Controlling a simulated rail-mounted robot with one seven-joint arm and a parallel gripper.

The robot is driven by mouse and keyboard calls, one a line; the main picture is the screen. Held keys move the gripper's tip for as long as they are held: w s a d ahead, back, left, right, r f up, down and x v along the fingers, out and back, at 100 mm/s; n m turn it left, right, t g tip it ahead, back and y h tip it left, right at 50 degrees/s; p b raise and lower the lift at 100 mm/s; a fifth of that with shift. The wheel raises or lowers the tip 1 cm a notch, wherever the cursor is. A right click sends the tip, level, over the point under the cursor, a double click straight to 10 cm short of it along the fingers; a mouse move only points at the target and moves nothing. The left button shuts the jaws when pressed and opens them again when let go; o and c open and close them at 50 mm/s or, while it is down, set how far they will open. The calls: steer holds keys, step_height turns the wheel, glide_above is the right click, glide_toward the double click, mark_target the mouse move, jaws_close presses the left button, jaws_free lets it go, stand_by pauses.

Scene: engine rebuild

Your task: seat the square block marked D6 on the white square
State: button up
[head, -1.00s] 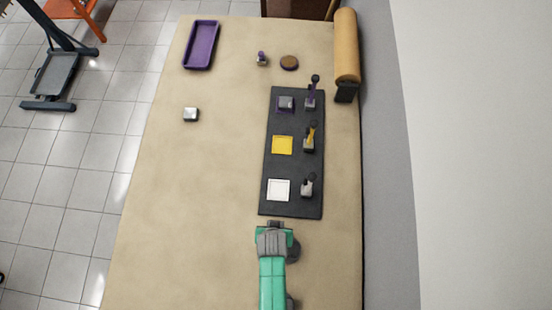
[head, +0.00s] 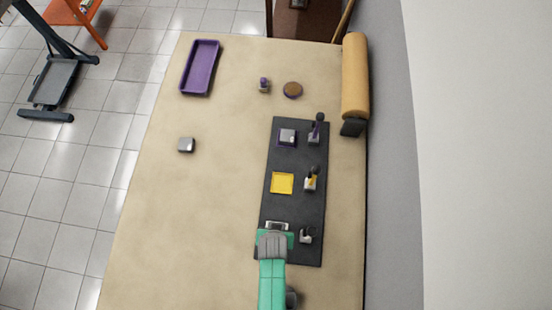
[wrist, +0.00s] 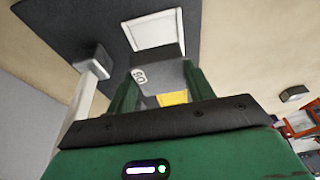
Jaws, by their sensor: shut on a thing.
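My gripper (head: 275,236) is over the near end of the dark board (head: 296,160), in front of the white square (head: 276,224), most of which it hides in the head view. In the wrist view, my green fingers (wrist: 160,86) are shut on a grey square block (wrist: 156,72). A pale label shows on the block, upside down and likely D6. The white square (wrist: 158,32) also shows in the wrist view, just beyond the block, which overlaps its edge in the picture. I cannot tell the gap between them. The block is hidden in the head view.
The board also bears a yellow square (head: 282,183), a purple square with a grey block (head: 287,136), and upright levers (head: 306,235) along its right. A loose grey block (head: 186,145) and a purple tray (head: 201,68) lie left. The bench's left is mostly clear.

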steer(key=shift+w+f+b, duration=0.1)
steer(key=shift+f+b, duration=1.6)
steer(key=shift+f, duration=0.6)
steer(key=shift+f, duration=0.35)
steer(key=o, duration=1.2)
steer(key=shift+o, duration=0.2)
steer(key=shift+r, duration=0.1)
